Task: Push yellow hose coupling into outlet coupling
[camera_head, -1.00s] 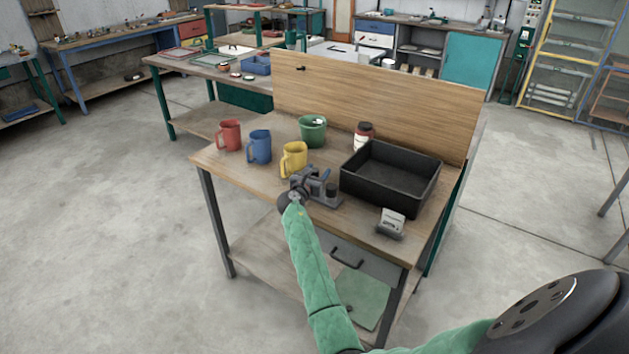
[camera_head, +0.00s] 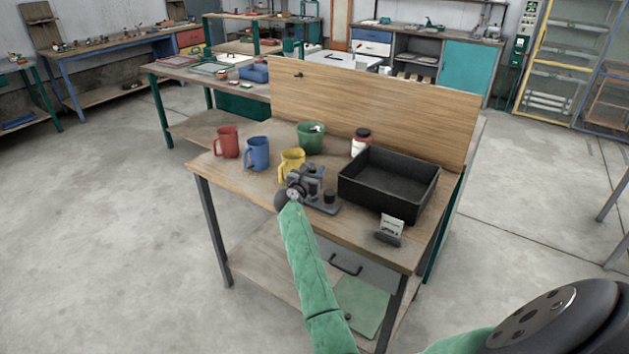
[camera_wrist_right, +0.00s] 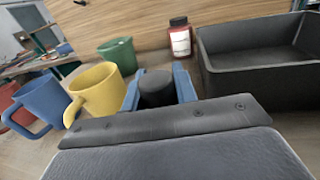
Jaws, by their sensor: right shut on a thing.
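My right gripper (camera_head: 311,177) is low over the front of the wooden table, just in front of the yellow mug. In the right wrist view its two blue fingers (camera_wrist_right: 158,88) are shut on a dark round piece (camera_wrist_right: 157,86). A dark grey fixture (camera_head: 322,207) with a short black cylinder (camera_head: 330,196) stands beside and below the gripper. I cannot tell whether the held piece touches this fixture. I make out no yellow hose coupling, and I cannot tell which part is the outlet coupling. My left gripper is not in view.
A yellow mug (camera_head: 290,161), blue mug (camera_head: 258,153), red mug (camera_head: 228,142) and green mug (camera_head: 311,138) stand left and behind. A wooden board (camera_head: 370,105) backs the table.

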